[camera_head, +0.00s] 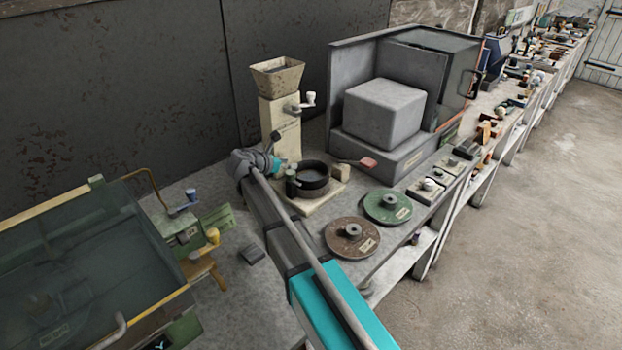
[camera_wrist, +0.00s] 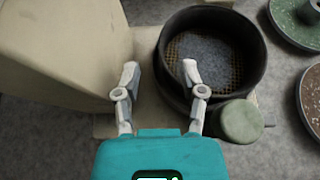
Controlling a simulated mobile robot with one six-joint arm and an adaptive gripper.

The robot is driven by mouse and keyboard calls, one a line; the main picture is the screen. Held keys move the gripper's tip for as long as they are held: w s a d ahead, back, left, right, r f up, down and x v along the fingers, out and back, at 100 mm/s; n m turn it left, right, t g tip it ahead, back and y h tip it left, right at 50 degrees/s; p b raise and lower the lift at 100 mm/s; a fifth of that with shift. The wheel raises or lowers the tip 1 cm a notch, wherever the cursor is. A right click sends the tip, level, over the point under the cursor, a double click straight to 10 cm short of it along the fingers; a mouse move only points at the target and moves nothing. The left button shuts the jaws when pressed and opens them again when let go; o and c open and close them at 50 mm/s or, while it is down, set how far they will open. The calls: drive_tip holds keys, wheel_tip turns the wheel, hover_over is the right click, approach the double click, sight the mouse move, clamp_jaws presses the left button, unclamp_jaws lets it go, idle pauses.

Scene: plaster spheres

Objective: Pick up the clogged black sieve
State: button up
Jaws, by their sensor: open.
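The black sieve (camera_head: 313,174) is a round, dark-rimmed pan on a pale base at the foot of a beige hand-cranked mill. In the wrist view the sieve (camera_wrist: 247,60) is upright, and a patch of grey grains covers much of its yellowish mesh. My gripper (camera_wrist: 160,72) is open and seen from above. Its right finger overlaps the sieve's left part in the picture, and its left finger is over the pale base beside the mill. I cannot tell whether the right finger touches the sieve. In the head view my gripper (camera_head: 272,164) is left of the sieve.
The beige mill (camera_head: 281,120) stands close behind the sieve. A small green-grey cylinder (camera_wrist: 241,121) stands against the sieve's near side. Brown (camera_head: 352,236) and green (camera_head: 388,206) discs lie to the right. A grey cabinet (camera_head: 343,80) stands behind.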

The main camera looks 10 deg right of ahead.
sight(298, 164)
drive_tip(key=shift+d, duration=0.1)
drive_tip(key=b+x, duration=0.2)
drive_tip(key=x, duration=0.1)
drive_tip(key=shift+d+f, duration=0.2)
drive_tip(key=shift+f, duration=0.05)
drive_tip(key=shift+x, duration=0.75)
drive_tip(key=shift+r, duration=0.1)
clamp_jaws()
